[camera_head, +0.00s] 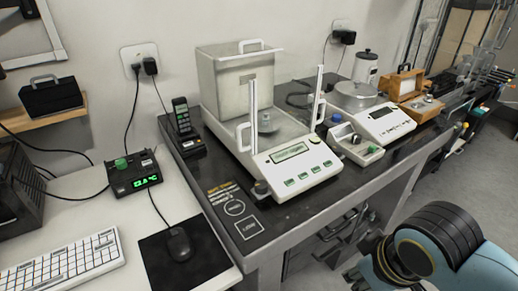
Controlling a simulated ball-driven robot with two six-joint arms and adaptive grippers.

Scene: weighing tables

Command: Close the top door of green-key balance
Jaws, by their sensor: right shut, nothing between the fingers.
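The green-key balance (292,160) stands on the dark table in the middle of the view. It is white, with a small display and several green keys on its sloped front. Its weighing chamber has a pale grey back housing (224,85), clear glass sides and white upright handles. The top door's white handle (252,45) is at the upper rear of the chamber; the clear pane is hard to make out. My right gripper (364,272) is low at the lower right, in front of the table and well away from the balance. It is shut and empty, partly hidden. My left gripper is out of view.
A second balance (382,122) with a round pan stands to the right, behind a small grey device (354,145). A black handset (182,118) stands left of the green-key balance. A keyboard (65,265) and mouse (178,243) lie on the left desk.

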